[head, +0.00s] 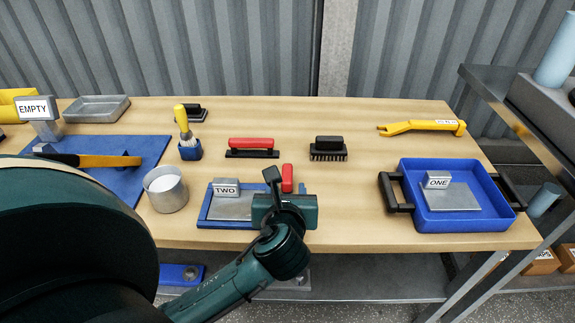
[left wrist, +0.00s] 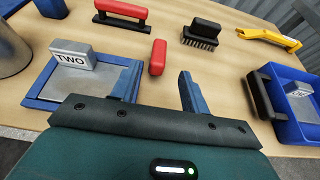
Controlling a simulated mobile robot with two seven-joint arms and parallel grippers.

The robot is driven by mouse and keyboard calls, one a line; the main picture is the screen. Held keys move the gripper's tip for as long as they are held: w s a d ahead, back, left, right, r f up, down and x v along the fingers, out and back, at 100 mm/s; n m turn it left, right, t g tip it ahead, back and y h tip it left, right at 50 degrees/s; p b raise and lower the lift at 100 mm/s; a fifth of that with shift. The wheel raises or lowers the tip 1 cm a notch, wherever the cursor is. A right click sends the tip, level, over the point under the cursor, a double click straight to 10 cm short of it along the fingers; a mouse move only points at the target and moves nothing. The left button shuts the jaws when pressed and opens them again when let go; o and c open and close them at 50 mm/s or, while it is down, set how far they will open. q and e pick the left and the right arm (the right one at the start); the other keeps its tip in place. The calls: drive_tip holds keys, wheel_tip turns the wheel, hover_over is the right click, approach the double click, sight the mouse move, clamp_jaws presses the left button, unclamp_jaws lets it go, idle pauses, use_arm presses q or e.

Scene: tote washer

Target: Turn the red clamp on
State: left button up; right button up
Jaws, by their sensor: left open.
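A small red clamp lever (head: 287,178) stands at the right edge of the blue tray marked TWO (head: 203,213). In the left wrist view the red clamp (left wrist: 157,57) appears just beyond the gap between my fingers, with tray TWO (left wrist: 42,98) to its left. My left gripper (head: 284,183) is open and empty, over the right end of tray TWO. In the left wrist view its two blue-grey fingers (left wrist: 158,86) are spread apart, with the clamp beyond them and not between them. The base of the clamp is hidden in the head view. My right gripper is not in view.
Behind lie a red-handled tool (head: 251,142) and a black brush (head: 328,148). A metal cup (head: 166,190) stands left of tray TWO. A blue tray marked ONE (head: 470,219) with black handles is at right, a yellow tool (head: 425,128) behind it. Bare tabletop lies between the trays.

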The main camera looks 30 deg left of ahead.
sight(287, 174)
use_arm(q)
drive_tip(key=b+x, duration=0.2)
drive_tip(key=x, duration=1)
drive_tip(key=shift+d, duration=0.1)
drive_tip(key=shift+c, duration=0.5)
clamp_jaws()
